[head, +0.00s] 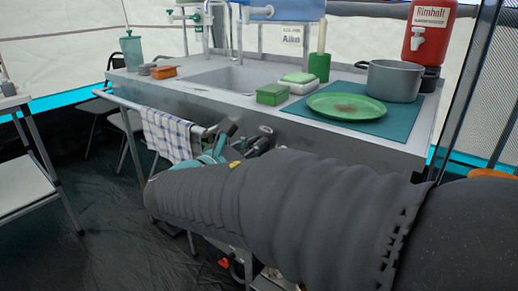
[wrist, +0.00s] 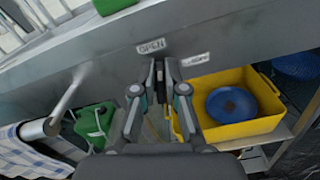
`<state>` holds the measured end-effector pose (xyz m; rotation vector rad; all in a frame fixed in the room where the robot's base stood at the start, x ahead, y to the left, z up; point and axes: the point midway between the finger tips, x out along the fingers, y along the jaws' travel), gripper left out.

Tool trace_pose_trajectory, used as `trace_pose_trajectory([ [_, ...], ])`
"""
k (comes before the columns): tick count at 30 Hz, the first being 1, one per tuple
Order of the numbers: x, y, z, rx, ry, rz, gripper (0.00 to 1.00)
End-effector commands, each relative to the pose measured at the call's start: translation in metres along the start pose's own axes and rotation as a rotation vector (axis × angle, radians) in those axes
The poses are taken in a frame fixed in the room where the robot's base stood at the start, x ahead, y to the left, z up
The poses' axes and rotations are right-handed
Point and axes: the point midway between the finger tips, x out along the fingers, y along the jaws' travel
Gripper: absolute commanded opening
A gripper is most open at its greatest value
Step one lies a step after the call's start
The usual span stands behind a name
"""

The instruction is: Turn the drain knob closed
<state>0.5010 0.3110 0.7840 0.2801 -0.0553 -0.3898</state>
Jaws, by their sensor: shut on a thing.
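The drain knob (wrist: 159,73) is a small dark piece on the grey front of the sink counter, in the middle of the wrist view. My gripper (wrist: 163,66) is shut on it, with one finger on either side. A white label reading OPEN (wrist: 151,46) is just above the fingertips. A second white label (wrist: 196,60) is to the right, its text hard to read. In the head view my gripper (head: 247,142) is at the counter front, and my forearm hides much of the area below it. The knob's exact angle cannot be told.
A yellow bin (wrist: 244,129) with a blue plate (wrist: 232,105) stands below right. A green container (wrist: 95,122) and a checked towel (head: 167,133) on a rail are to the left. The sink (head: 228,78), green plate (head: 346,106) and grey pot (head: 391,80) are on top.

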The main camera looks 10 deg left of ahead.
Motion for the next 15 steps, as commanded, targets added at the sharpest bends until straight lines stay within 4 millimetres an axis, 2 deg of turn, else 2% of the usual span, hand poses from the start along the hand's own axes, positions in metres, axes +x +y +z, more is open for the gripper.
trace_pose_trajectory([
  [1, -0.0001, -0.0021, -0.0047, 0.045, -0.001, 0.002, 0.00],
  [15, -0.0001, -0.0105, -0.0057, 0.493, -0.001, 0.001, 0.00],
])
